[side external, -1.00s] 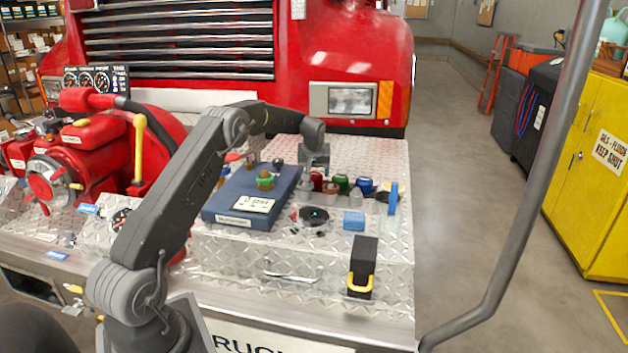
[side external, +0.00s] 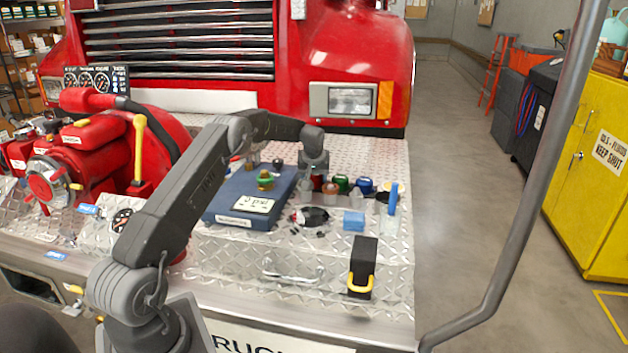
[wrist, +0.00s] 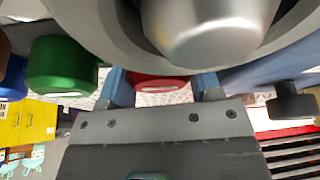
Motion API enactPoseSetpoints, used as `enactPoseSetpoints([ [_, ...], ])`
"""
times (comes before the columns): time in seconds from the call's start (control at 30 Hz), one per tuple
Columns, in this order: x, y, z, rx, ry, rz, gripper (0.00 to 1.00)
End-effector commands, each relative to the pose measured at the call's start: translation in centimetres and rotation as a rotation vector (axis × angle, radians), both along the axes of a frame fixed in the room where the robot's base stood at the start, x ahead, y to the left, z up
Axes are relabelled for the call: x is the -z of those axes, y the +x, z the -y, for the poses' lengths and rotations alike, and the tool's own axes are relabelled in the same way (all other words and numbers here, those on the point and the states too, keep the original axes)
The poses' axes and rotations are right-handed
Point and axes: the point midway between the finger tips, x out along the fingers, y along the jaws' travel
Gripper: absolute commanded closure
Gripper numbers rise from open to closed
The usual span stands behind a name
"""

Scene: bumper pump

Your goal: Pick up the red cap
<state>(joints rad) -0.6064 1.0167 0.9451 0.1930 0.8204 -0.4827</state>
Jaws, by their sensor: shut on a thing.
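The red cap (wrist: 158,84) sits between the two bluish fingertips of my gripper (wrist: 160,88) in the wrist view. The fingers touch it on both sides, so my gripper is shut on it. In the side external view my gripper (side external: 313,178) points down at the right edge of the blue case, low over the tread-plate deck. There the cap is mostly hidden by the fingers, and I cannot tell whether it still touches what is below it.
A green cap (side external: 341,184) and a blue cap (side external: 364,186) stand just right of my gripper. The blue case (side external: 235,203) lies to the left. A blue block (side external: 353,221) and a black box (side external: 362,266) stand nearer the front. The deck (side external: 385,155) behind is clear.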

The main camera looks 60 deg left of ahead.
Motion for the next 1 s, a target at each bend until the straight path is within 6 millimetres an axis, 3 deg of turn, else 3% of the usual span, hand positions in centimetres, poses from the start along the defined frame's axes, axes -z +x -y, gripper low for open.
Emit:
enactPoseSetpoints([
  [0.27, -0.6, 0.0, 0.0, -0.001, 0.001, 0.002, 0.70],
  [0.57, -4.6, 0.0, -0.1, -0.001, 0.003, 0.004, 0.70],
  [1.0, -9.7, -8.3, -4.2, -0.004, 0.001, 0.002, 0.70],
])
